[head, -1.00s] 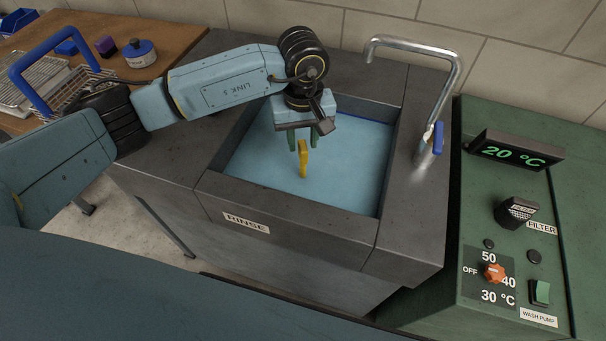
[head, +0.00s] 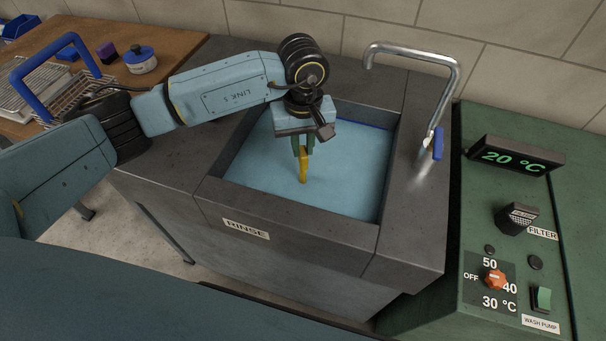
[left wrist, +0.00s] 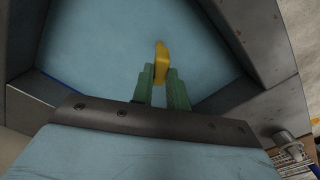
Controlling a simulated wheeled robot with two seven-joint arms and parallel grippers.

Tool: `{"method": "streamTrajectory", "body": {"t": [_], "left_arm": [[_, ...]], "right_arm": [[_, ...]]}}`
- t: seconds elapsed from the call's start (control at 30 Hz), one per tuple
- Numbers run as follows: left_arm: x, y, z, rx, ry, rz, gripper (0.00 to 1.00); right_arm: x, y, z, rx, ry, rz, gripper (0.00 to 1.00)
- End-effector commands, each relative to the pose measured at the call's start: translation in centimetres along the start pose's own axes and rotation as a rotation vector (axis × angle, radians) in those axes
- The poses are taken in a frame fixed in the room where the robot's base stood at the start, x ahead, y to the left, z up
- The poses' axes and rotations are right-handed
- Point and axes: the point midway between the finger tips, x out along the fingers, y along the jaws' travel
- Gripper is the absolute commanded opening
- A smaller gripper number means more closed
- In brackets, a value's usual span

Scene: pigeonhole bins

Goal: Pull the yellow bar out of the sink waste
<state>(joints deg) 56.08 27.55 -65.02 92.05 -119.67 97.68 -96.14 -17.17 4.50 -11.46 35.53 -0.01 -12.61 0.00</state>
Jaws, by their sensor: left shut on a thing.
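The yellow bar (head: 303,168) stands upright in the rinse sink (head: 206,190), its lower end at the light-blue water or basin floor. The sink waste itself cannot be made out. My left gripper (head: 303,150) reaches down into the sink with its green fingers shut on the upper part of the bar. In the left wrist view the bar (left wrist: 161,62) sits between the two fingertips (left wrist: 161,76) and sticks out beyond them. My right gripper is in neither view.
A metal tap (head: 455,80) with a blue lever stands right of the basin. A green control unit (head: 455,285) is further right. A wooden table (head: 170,40) at left holds a wire basket with a blue handle (head: 22,85) and a labelled tin (head: 140,60).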

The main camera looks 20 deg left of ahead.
Motion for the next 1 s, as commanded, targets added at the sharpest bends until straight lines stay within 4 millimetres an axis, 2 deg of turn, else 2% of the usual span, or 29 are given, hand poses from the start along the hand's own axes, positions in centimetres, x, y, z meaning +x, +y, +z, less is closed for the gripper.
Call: {"method": "streamTrajectory", "body": {"t": [0.77,1.0], "left_arm": [[-1.4,0.0,0.0,0.0,0.0,0.0,0.0],[-2.7,0.0,0.0,0.0,0.001,0.0,0.0]], "right_arm": [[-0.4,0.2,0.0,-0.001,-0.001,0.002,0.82],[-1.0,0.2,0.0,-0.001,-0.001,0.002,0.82]]}}
